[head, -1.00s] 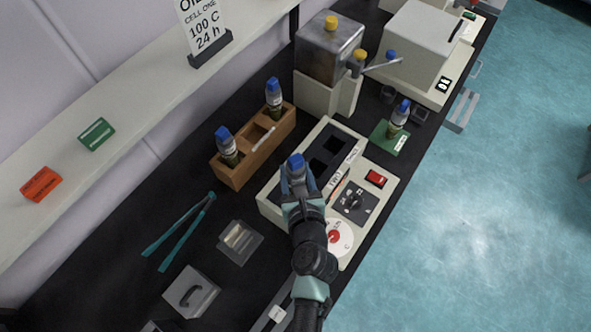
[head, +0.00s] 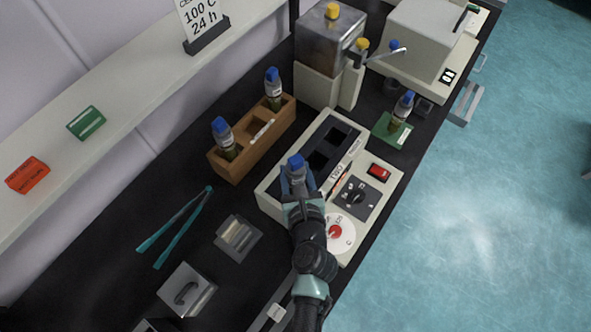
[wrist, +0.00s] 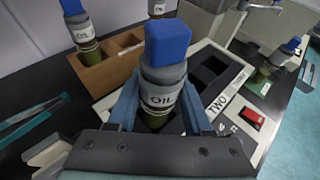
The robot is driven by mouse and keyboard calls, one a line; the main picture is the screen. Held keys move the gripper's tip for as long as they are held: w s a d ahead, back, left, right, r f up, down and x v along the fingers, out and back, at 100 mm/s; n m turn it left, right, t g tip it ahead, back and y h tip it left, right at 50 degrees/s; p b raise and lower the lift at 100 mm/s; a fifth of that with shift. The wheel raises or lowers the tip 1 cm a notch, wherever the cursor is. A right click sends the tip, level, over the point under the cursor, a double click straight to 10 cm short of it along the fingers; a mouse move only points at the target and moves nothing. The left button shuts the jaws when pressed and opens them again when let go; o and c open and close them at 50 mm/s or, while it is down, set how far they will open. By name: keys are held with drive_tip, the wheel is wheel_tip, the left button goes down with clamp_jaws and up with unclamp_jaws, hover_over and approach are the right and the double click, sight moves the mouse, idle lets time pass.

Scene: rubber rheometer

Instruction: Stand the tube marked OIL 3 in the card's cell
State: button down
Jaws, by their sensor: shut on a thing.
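My gripper (head: 297,188) is shut on a blue-capped tube (head: 295,163), held upright over the near end of the cream block heater (head: 272,205). In the wrist view the held tube (wrist: 163,75) shows "OIL" on its label; its number is turned out of sight. Dark square cells (head: 318,161) lie in the block's black top; a "TWO" label (wrist: 217,105) shows beside them. I cannot tell whether the tube's foot is inside a cell. The card (head: 205,25) on the shelf reads 100 C, 24 h; its top is cut off.
A wooden rack (head: 228,165) left of the block holds two blue-capped tubes. Another tube (head: 402,108) stands on a green mat (head: 385,132) at the right. Teal tongs (head: 177,228), a small metal holder (head: 237,238) and a lidded weight-like block (head: 187,290) lie nearer.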

drive_tip(key=shift+f+b, duration=1.25)
drive_tip(key=shift+f, duration=0.35)
drive_tip(key=shift+c, duration=1.1)
unclamp_jaws()
drive_tip(key=b+v, duration=0.1)
drive_tip(key=v, duration=1.2)
drive_tip(key=shift+w, duration=0.1)
